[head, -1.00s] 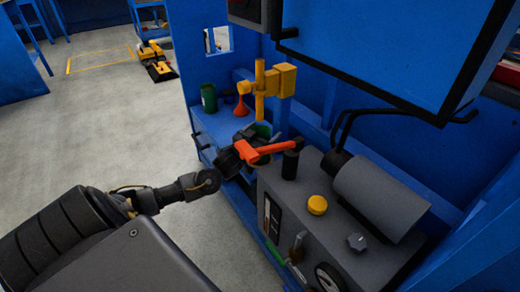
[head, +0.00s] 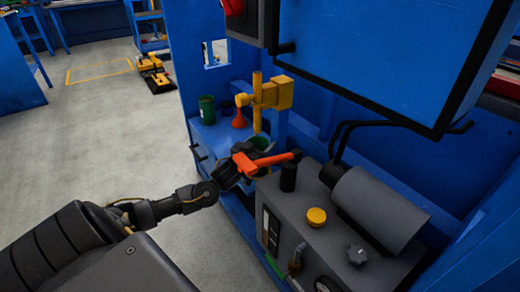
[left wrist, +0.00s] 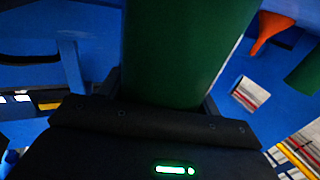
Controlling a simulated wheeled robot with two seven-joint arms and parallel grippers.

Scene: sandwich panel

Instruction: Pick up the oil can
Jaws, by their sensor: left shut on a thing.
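The oil can appears to be the green cylinder (left wrist: 185,50) that stands large in the left wrist view, between my left gripper's fingers. In the head view only a bit of its green top (head: 261,143) shows, behind the orange-red lever (head: 262,160). My left gripper (head: 244,162) is shut on it at the blue bench; the lever partly hides the fingers. I cannot tell whether the can's base touches the bench. My right gripper is out of view.
Another green can (head: 207,110) and an orange funnel (head: 239,118) stand on the blue bench (head: 208,133) behind. A yellow post fixture (head: 258,100) rises close beyond the gripper. The grey machine (head: 285,205) with a yellow knob (head: 316,217) is close at right. Open floor lies left.

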